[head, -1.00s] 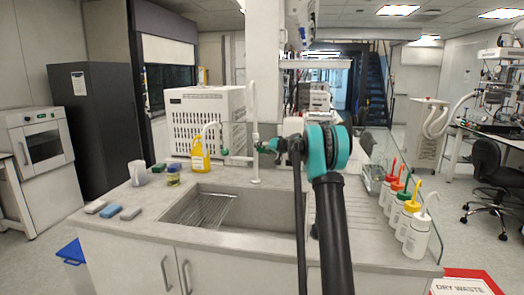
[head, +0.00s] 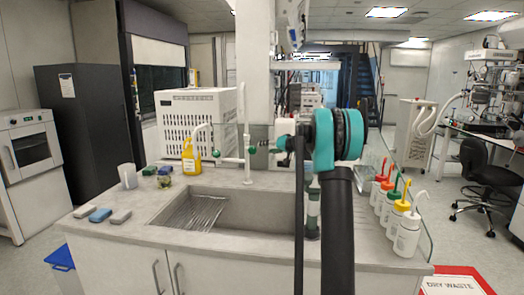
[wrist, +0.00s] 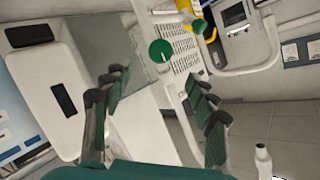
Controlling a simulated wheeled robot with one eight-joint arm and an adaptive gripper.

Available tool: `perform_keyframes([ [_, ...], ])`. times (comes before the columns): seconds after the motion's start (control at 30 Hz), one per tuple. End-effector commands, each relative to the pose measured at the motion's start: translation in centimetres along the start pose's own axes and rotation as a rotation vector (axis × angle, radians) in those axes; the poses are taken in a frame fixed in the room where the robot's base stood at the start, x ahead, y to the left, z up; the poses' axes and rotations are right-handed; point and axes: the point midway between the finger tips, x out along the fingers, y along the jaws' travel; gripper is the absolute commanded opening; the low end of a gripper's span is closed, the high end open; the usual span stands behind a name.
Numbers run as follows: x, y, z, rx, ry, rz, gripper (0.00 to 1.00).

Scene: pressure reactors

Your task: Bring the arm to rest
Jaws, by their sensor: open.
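My arm (head: 336,138), with a teal and black joint, rises in front of the sink counter in the head view. I cannot make out the gripper's fingers there; the arm hides part of that area. In the wrist view my gripper (wrist: 160,90) has its two dark green and black fingers spread wide apart. Nothing is between the fingertips. A green round knob (wrist: 161,51) shows beyond them, apart from the fingers as far as I can tell.
The counter holds a sink (head: 225,212), a yellow bottle (head: 191,153), a white jug (head: 128,176), sponges (head: 100,215) and capped wash bottles (head: 407,232) at right. A glass screen and tap (head: 247,165) stand behind the sink.

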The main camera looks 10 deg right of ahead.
Motion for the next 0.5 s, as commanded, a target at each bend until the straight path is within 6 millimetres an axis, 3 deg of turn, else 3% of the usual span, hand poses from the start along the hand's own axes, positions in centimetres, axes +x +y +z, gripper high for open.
perform_keyframes([
  [0.5,-0.93,-0.39,0.59,-0.003,-0.011,0.005,0.58],
])
